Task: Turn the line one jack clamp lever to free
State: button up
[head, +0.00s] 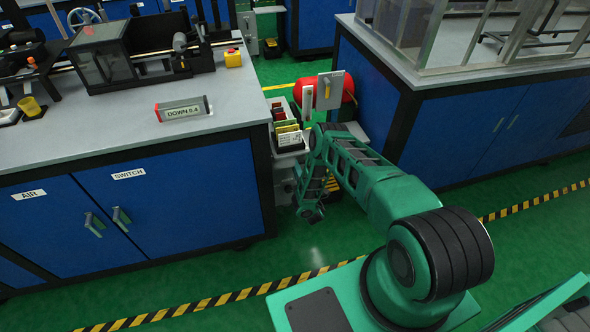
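My green arm reaches into the gap between two blue benches. Its dark end, my gripper (312,215), hangs low beside the end of the left bench. It is small and dark here, so I cannot tell whether its fingers are open or shut. I cannot make out a jack clamp lever marked line one. A grey upright plate (338,84) with a small yellow piece (327,92) stands in the gap, above and behind my arm's bend. I cannot tell whether that piece is the lever. My arm hides part of the gap.
A rack of coloured folders (287,130) is at the left bench's end, close to my arm. A red tank (347,88) lies behind the plate. The left bench (215,118) carries a "DOWN 5.4" sign (183,109) and machinery.

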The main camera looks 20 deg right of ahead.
jog(key=s+a, duration=0.1)
jog(key=s, duration=0.8)
jog(key=shift+s, duration=0.2)
jog(key=shift+f, duration=0.1)
